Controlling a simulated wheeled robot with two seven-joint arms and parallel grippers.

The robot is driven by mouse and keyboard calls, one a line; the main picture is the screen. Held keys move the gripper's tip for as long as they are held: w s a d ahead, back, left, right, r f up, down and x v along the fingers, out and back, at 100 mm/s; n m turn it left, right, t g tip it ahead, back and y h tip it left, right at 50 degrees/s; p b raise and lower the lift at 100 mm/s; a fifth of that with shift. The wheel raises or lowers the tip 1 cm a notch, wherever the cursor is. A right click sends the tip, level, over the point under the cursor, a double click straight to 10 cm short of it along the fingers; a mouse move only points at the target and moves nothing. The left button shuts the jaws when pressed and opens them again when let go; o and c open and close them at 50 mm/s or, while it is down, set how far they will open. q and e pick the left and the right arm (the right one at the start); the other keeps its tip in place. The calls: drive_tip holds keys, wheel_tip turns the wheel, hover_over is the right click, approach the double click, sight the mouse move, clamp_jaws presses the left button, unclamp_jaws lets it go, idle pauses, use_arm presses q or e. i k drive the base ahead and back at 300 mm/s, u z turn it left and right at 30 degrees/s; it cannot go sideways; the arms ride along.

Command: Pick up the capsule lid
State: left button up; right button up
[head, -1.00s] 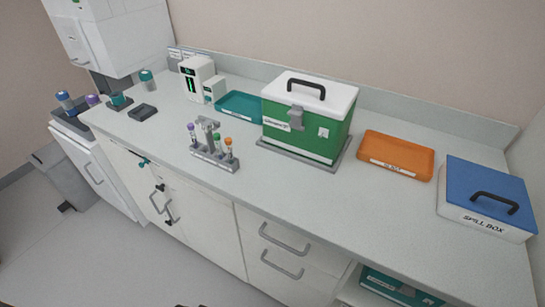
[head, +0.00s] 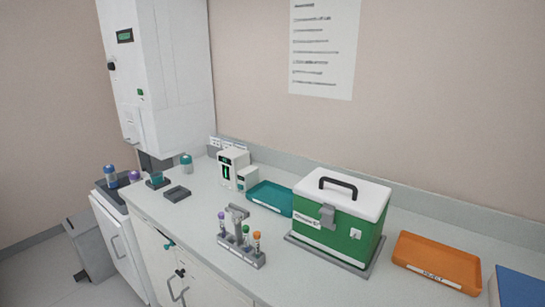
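I cannot tell for sure which piece is the capsule lid. A teal-topped cylinder (head: 186,163) stands upright at the back left of the counter, by the wall. A second teal piece (head: 157,180) sits in a dark holder at the counter's left end. A blue-capped cylinder (head: 110,175) and a purple-topped piece (head: 134,176) stand on the lower unit further left. All are small in view. Neither of my grippers is in view.
A white wall station (head: 155,75) overhangs the left end. The counter holds a dark grey tray (head: 177,194), a tube rack (head: 241,252), a teal tray (head: 270,197), a green cool box (head: 345,236) and an orange tray (head: 437,261). The front strip left of the rack is clear.

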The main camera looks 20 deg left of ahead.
sight(186, 162)
drive_tip(key=u, duration=2.45)
drive_tip(key=i, duration=3.9)
drive_tip(key=z, duration=2.2)
